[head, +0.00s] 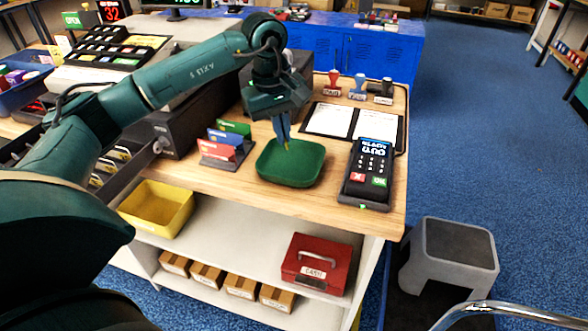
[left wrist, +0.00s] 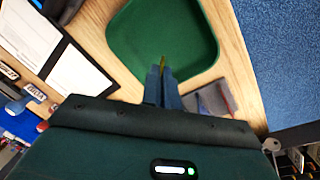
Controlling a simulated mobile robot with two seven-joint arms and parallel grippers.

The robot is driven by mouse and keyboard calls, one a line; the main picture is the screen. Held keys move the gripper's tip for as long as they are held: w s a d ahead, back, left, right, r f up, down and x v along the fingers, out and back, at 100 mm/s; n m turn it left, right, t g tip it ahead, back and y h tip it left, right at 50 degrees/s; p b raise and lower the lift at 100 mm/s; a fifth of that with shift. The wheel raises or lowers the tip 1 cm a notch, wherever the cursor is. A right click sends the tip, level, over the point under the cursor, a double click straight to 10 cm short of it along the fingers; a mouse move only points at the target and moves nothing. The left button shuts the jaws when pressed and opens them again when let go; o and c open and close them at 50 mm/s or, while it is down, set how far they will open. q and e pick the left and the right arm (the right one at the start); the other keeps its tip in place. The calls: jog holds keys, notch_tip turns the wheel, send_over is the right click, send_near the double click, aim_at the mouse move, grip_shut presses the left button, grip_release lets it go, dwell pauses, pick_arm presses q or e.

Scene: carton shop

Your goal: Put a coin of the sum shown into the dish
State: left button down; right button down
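The green dish (head: 310,172) lies on the wooden counter, and it also shows in the left wrist view (left wrist: 190,30). My left gripper (head: 284,138) points down over the dish's back edge. Its blue fingers are close together in the left wrist view (left wrist: 161,78), with a small yellow coin (left wrist: 163,60) seen edge-on between the tips. The coin's value cannot be read. From the head view I cannot tell whether the coin touches the dish. A drawer with compartments (head: 125,158) is partly hidden behind my left arm. My right gripper is not in view.
A card terminal (head: 370,172) stands right of the dish, and a card holder (head: 222,150) stands left of it. A red 32 display (head: 111,11) is at the back. A green-lit display (head: 186,3) is cut off by the top edge.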

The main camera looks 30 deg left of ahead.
pick_arm(q)
jog(key=shift+f+b, duration=0.3)
jog(key=shift+f, duration=0.5)
jog(key=c, duration=1.6)
grip_release()
jog(key=shift+r, duration=0.1)
jog(key=shift+r, duration=0.35)
notch_tip(320, 180, up, 12)
jog(key=s+a, duration=0.1)
jog(key=shift+s, duration=0.25)
